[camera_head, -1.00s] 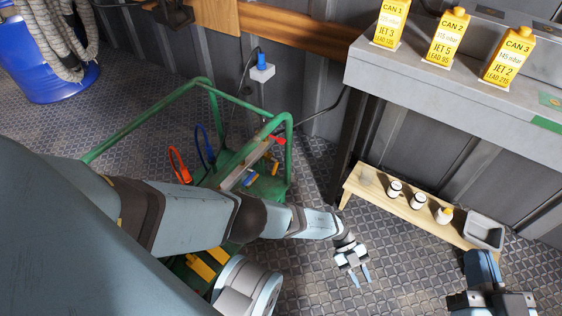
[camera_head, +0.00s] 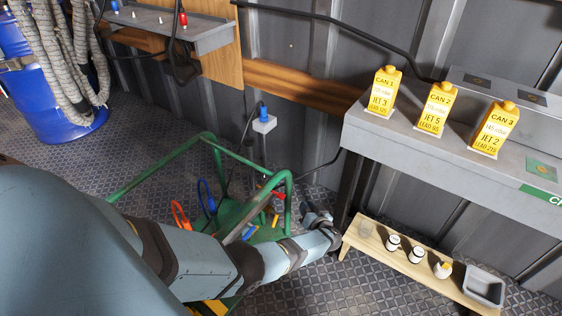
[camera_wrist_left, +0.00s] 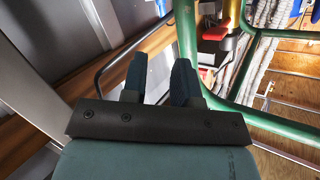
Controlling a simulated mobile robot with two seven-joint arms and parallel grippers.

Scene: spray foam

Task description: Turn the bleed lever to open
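A green tubular cart frame (camera_head: 287,180) stands on the floor at the centre of the head view. Small red (camera_head: 278,195) and yellow (camera_head: 268,211) handle-like parts show on it; I cannot tell which is the bleed lever. My left gripper (camera_head: 313,213) is just right of the cart frame, apart from these parts. In the left wrist view, its two dark fingers (camera_wrist_left: 160,72) are parted with nothing between them. There, a red part (camera_wrist_left: 216,33) and a yellow part (camera_wrist_left: 232,12) show beyond a green tube, right of the fingers. My right gripper is out of view.
Green cart tubes (camera_wrist_left: 188,40) run close beside the left fingers. A wooden bench (camera_head: 410,266) with cups and a grey tray (camera_head: 484,287) stands to the right. Above it, a grey counter (camera_head: 405,140) holds three yellow cans (camera_head: 437,108). A blue drum (camera_head: 55,100) stands at left.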

